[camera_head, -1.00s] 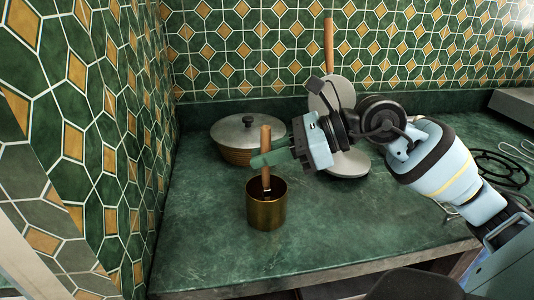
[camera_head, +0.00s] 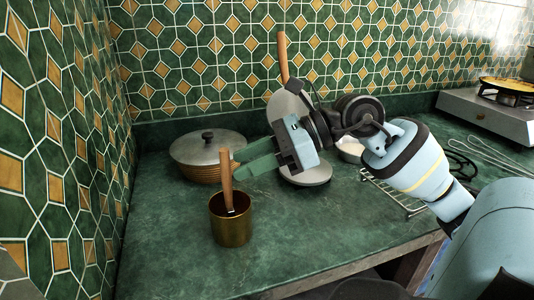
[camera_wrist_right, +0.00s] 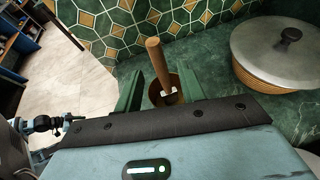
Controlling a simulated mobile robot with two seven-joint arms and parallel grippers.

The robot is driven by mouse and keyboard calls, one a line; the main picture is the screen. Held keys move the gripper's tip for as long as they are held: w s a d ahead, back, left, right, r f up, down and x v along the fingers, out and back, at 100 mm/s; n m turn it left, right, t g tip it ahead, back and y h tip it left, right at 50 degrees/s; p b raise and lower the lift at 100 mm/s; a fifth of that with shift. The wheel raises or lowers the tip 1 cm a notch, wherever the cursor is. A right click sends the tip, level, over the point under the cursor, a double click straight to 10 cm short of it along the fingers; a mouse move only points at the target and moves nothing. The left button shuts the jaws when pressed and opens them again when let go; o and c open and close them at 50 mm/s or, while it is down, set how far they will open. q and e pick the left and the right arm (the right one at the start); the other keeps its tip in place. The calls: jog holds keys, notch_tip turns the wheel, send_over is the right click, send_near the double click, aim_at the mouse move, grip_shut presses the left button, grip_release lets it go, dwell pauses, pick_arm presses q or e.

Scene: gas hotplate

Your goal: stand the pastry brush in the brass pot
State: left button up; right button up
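The pastry brush (camera_head: 226,180) stands in the brass pot (camera_head: 231,222) with its wooden handle up, leaning slightly; its lower end is hidden inside the pot. My right gripper (camera_head: 241,165) is just right of the upper handle in the head view, its green fingers pointing left. In the right wrist view the fingers (camera_wrist_right: 160,88) are spread apart. The brush handle (camera_wrist_right: 157,62) shows between their lines and beyond them, with the pot (camera_wrist_right: 172,90) partly hidden behind the gripper. No grip on the handle shows. My left gripper is not in view.
A lidded pan (camera_head: 205,157) stands behind the pot. A pan with a wooden handle (camera_head: 283,58) leans at the back wall. A wire rack (camera_head: 395,192) and a stove (camera_head: 490,112) are to the right. The green counter (camera_head: 300,235) is clear right of the pot.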

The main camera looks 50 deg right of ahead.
jog(key=shift+v, duration=1.8)
